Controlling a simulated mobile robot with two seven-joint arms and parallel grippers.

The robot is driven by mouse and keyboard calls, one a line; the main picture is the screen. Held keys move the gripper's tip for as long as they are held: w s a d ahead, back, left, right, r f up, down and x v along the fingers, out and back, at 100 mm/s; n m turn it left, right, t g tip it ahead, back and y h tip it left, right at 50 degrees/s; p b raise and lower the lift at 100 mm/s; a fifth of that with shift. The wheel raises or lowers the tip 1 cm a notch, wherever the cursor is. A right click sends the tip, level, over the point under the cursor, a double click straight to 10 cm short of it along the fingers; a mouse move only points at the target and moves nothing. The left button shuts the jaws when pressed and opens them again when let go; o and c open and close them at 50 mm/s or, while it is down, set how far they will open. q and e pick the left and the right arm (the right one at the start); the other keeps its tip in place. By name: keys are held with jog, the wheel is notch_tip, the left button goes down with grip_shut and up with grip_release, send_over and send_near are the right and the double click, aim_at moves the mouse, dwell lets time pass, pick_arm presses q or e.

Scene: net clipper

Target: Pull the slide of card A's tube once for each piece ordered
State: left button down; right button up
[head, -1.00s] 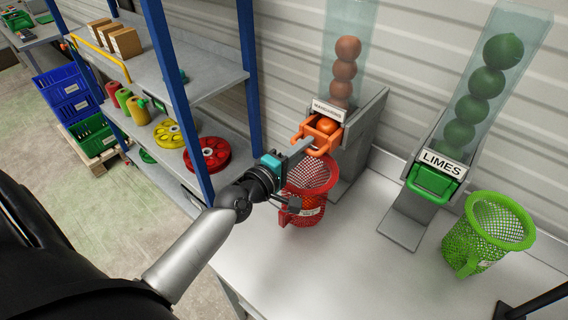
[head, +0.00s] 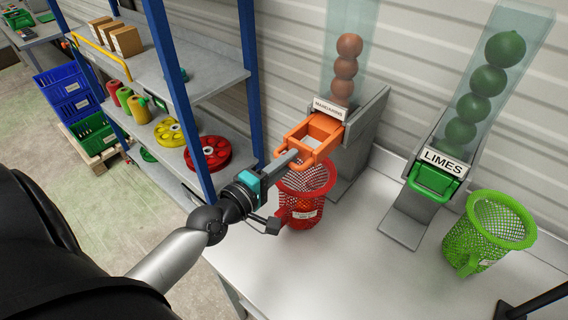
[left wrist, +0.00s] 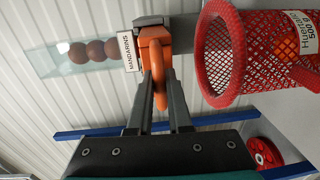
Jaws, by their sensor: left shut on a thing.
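The mandarins tube (head: 347,75) is clear, with several orange fruits stacked in it. Its orange slide (head: 312,134) is pulled out toward me, and its open tray looks empty. My left gripper (head: 296,158) is shut on the slide's handle. In the left wrist view, the fingers (left wrist: 160,92) are on either side of the orange handle loop (left wrist: 159,72). A red mesh basket (head: 308,184) stands below the slide; an orange-red shape shows through its mesh, partly hidden by the arm. The limes tube (head: 485,90) holds several green fruits, and its green slide (head: 433,183) is in. No order card is in view.
A green mesh basket (head: 487,232) stands on the grey table (head: 370,270) at the right. A blue-post shelf (head: 215,80) with reels and boxes stands close on the left. The table front is clear.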

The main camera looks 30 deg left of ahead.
aim_at(319, 135)
pick_arm(q)
jog(key=shift+w+f, duration=0.1)
jog(key=shift+f, duration=0.1)
dwell(0.4)
jog(key=shift+w+d+p, duration=0.15)
jog(key=shift+w+p, duration=0.05)
jog(key=shift+w, duration=1.1)
jog(key=shift+w+d+p, duration=0.15)
jog(key=shift+w+p, duration=0.05)
jog(key=shift+w, duration=1.1)
jog(key=shift+w+d, duration=0.2)
jog(key=shift+w, duration=1.05)
jog(key=shift+w+d, duration=0.15)
jog(key=shift+w, duration=1.1)
jog(key=shift+s, duration=0.1)
jog(key=c, duration=1)
grip_release()
jog(key=shift+o, duration=1)
jog(key=shift+r, duration=0.1)
